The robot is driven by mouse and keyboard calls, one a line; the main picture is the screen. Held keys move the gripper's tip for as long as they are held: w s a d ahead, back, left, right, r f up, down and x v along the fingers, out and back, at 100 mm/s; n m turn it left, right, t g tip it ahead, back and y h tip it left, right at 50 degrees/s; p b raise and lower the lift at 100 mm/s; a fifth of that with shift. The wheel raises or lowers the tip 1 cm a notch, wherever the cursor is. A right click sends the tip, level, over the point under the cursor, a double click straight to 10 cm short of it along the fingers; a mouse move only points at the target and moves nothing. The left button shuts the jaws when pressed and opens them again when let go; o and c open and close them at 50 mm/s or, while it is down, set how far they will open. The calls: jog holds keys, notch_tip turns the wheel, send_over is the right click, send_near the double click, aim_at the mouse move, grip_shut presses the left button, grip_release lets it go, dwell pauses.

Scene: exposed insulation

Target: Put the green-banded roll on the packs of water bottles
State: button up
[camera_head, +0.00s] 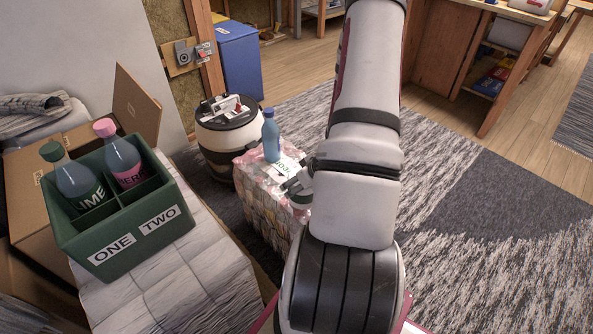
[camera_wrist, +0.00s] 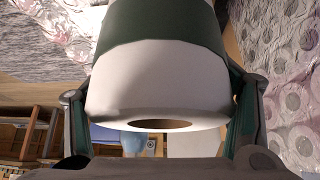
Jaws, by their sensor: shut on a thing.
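My gripper (camera_head: 297,183) is shut on the green-banded roll, a white roll with a dark green band. In the wrist view the roll (camera_wrist: 155,88) fills the space between the two fingers, its open core facing the camera. In the head view only a small part of the roll (camera_head: 301,200) shows beside my arm, which hides the rest. The packs of water bottles (camera_head: 262,208), wrapped in clear pinkish film, stand on the rug, with the gripper at their right side. Whether the roll touches them cannot be told.
A blue bottle (camera_head: 270,137) stands on the packs, near a white label. A round black-and-white canister (camera_head: 228,137) is behind them. A green crate (camera_head: 125,220) with two bottles stands at left. Open rug (camera_head: 450,265) lies to the right.

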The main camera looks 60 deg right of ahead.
jog(key=w+d, duration=0.2)
jog(key=d, duration=0.1)
jog(key=w+d, duration=0.1)
jog(key=d, duration=0.2)
jog(key=w+d+f+b, duration=0.1)
jog(key=w+d, duration=0.1)
jog(key=d, duration=0.1)
jog(key=shift+w, duration=0.3)
notch_tip(320, 180, down, 4)
jog(key=shift+a+r+b, duration=0.1)
jog(key=shift+r+b, duration=0.1)
jog(key=shift+b, duration=0.75)
jog(key=o, duration=1.3)
jog(key=shift+r, duration=0.1)
